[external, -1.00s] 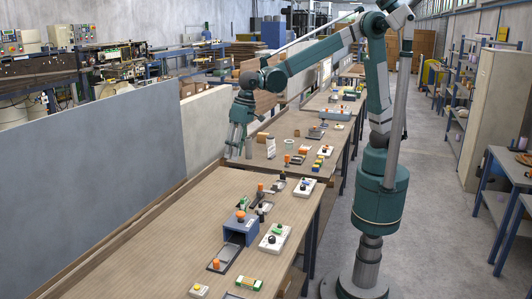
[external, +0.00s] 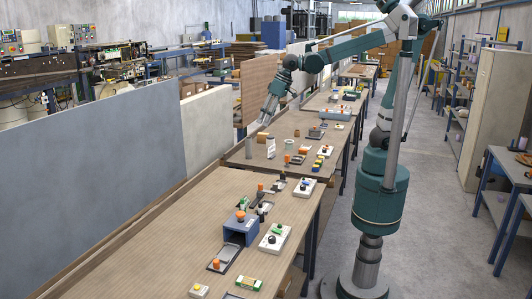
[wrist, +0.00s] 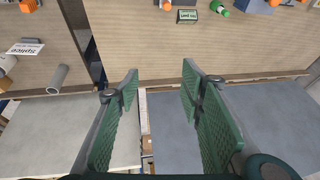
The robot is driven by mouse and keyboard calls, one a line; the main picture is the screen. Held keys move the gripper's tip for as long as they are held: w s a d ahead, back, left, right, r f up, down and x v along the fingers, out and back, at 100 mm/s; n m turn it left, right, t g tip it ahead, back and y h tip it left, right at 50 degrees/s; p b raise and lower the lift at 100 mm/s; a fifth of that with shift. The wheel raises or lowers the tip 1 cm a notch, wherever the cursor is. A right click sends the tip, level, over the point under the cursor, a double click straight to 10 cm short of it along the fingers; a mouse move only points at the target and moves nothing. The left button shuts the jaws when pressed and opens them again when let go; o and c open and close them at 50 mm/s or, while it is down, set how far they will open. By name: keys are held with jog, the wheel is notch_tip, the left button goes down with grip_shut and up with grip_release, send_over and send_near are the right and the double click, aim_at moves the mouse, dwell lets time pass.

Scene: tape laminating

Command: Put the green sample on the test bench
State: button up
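A small green piece (wrist: 219,7) lies at the top edge of the wrist view, on a wooden bench top beside a small "Load side" sign (wrist: 187,16). A tiny green spot (external: 243,202) at the far end of the near bench (external: 150,235) in the external view appears to be the same piece. My gripper (wrist: 160,88) has its ridged green fingers spread, with nothing between them. In the external view my gripper (external: 264,118) hangs tilted above the far bench's left edge, apart from everything. I cannot tell which surface is the test bench.
A grey cylinder (wrist: 58,78) and a "Splice" sign (wrist: 27,48) stand on the far bench. A blue box (external: 240,229), orange-topped pieces and white boxes crowd the near bench's right side. Its left side is clear. Grey panels (external: 90,145) stand along the left.

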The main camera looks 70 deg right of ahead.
jog(key=s+d+f+t, duration=0.1)
jog(key=s+d+f, duration=0.1)
jog(key=s+d, duration=0.3)
jog(key=s+d+f+t+h, duration=0.1)
jog(key=s+d, duration=0.4)
jog(key=d, duration=0.6)
jog(key=s+d+f+t, duration=0.1)
jog(key=s+d+f, duration=0.2)
jog(key=d, duration=0.6)
jog(key=shift+s+h, duration=0.4)
jog(key=shift+s, duration=0.75)
jog(key=shift+f, duration=0.25)
